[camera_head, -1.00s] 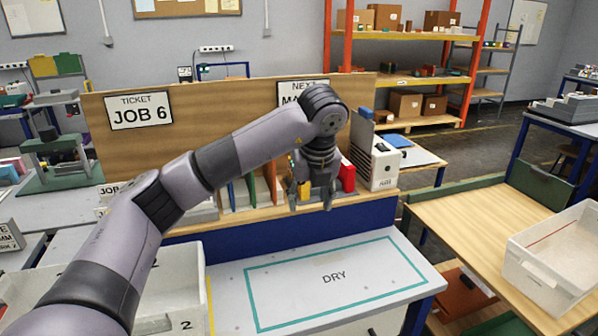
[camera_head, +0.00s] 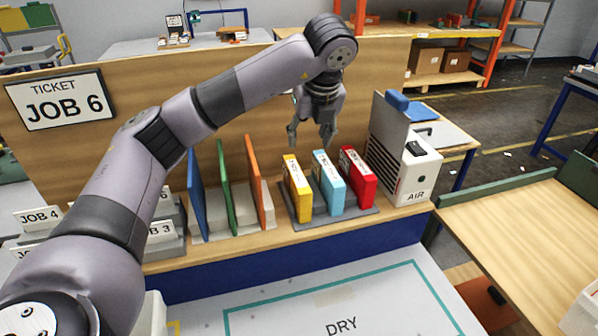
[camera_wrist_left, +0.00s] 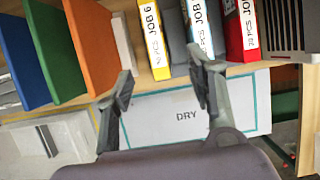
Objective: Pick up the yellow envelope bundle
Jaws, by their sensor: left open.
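The yellow envelope bundle (camera_head: 297,190) stands upright at the left end of a row in a grey rack, with a white label on its spine. In the left wrist view the yellow bundle (camera_wrist_left: 155,40) reads JOB 6 and lies beyond and between the fingertips. A light blue bundle (camera_head: 328,184) and a red bundle (camera_head: 357,181) stand to its right. My left gripper (camera_head: 311,138) points down, open and empty, above the row and apart from it. Its two fingers (camera_wrist_left: 163,82) show spread in the left wrist view. My right gripper is not in view.
Blue, green and orange (camera_head: 255,180) upright dividers stand left of the rack. A white AIR box (camera_head: 410,178) stands close on the right. A wooden back panel (camera_head: 120,150) rises behind. The DRY area (camera_head: 345,305) in front is clear.

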